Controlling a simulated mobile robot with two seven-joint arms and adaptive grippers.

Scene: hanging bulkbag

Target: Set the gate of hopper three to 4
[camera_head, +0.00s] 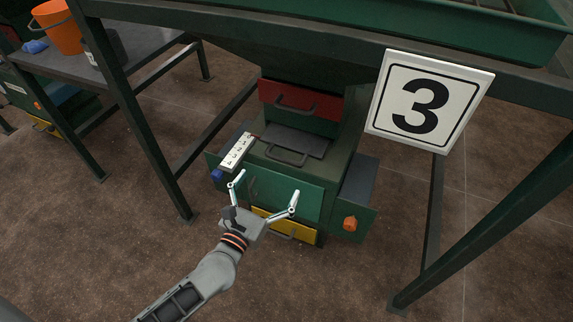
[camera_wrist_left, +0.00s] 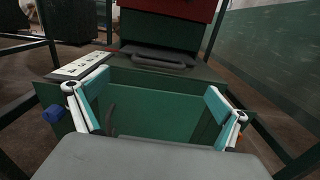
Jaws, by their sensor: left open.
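Hopper three stands under the white sign with a black 3 (camera_head: 422,104). Its gate, a dark grey plate with a bar handle (camera_head: 288,155), lies below a red panel (camera_head: 318,106); it also shows in the wrist view (camera_wrist_left: 160,60). A white scale strip (camera_head: 237,151) lies to the left of the gate, also in the wrist view (camera_wrist_left: 78,67); its marks are too small to read surely. My left gripper (camera_head: 265,189) is open and empty before the green front panel (camera_head: 306,199), lower than the gate handle and apart from it. My right gripper is out of view.
A yellow drawer (camera_head: 296,232) sits low on the hopper, with an orange knob (camera_head: 350,223) to the right and a blue knob (camera_head: 217,175) to the left. Dark green frame legs (camera_head: 150,140) stand either side. An orange bucket (camera_head: 58,28) is on a side table.

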